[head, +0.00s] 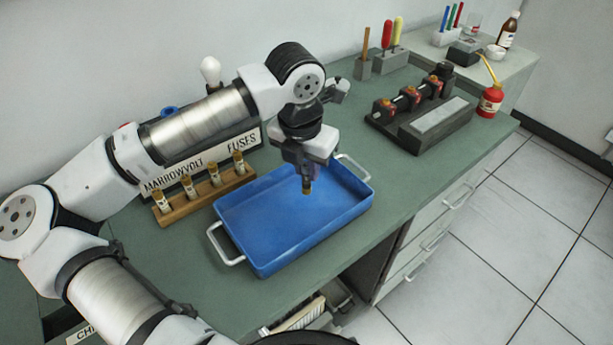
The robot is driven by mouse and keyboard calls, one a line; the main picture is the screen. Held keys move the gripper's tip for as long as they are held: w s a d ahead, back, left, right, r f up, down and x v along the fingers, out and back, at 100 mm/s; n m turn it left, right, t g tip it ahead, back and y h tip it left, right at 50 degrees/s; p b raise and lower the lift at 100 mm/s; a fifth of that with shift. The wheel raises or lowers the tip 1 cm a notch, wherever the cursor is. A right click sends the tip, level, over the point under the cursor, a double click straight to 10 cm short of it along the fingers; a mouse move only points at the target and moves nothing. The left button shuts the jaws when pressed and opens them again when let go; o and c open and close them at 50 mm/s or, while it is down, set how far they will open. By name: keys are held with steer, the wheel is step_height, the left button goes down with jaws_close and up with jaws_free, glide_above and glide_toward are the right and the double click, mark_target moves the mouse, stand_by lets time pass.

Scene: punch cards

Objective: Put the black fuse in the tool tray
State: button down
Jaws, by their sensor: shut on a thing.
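The blue tool tray (268,255) with metal handles lies on the green workbench in the head view. My gripper (306,178) is over the right back part of the tray and is shut on a fuse. Only the fuse's lower brass end (307,187) shows below the fingers, so its body colour is hidden. I cannot tell how far the fuse is above the tray floor. The rest of the tray floor in view is empty.
A wooden rack (205,200) with several fuses stands left of the tray, before a "MARROWVOLT FUSES" sign (243,143). A dark device (428,115), a red oil can (490,102) and a screwdriver block (389,62) stand farther right. Bench surface right of the tray is clear.

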mark_target(307, 179)
step_height(307, 179, down, 4)
steer(key=shift+r+p, duration=0.2)
steer(key=shift+p, duration=0.15)
steer(key=shift+f, duration=0.2)
steer(key=shift+f+b, duration=0.25)
steer(key=shift+b, duration=0.15)
steer(key=c, duration=1.3)
jaws_free()
steer(key=shift+r, duration=0.1)
steer(key=shift+c, duration=0.2)
steer(key=shift+r+p, duration=0.1)
steer(key=shift+p, duration=0.2)
steer(key=shift+r+p, duration=0.2)
steer(key=shift+p, duration=0.1)
step_height(307, 179, up, 12)
steer(key=s+a+b, duration=0.1)
steer(key=b, duration=0.1)
steer(key=shift+s+f, duration=0.2)
steer(key=shift+s, duration=0.1)
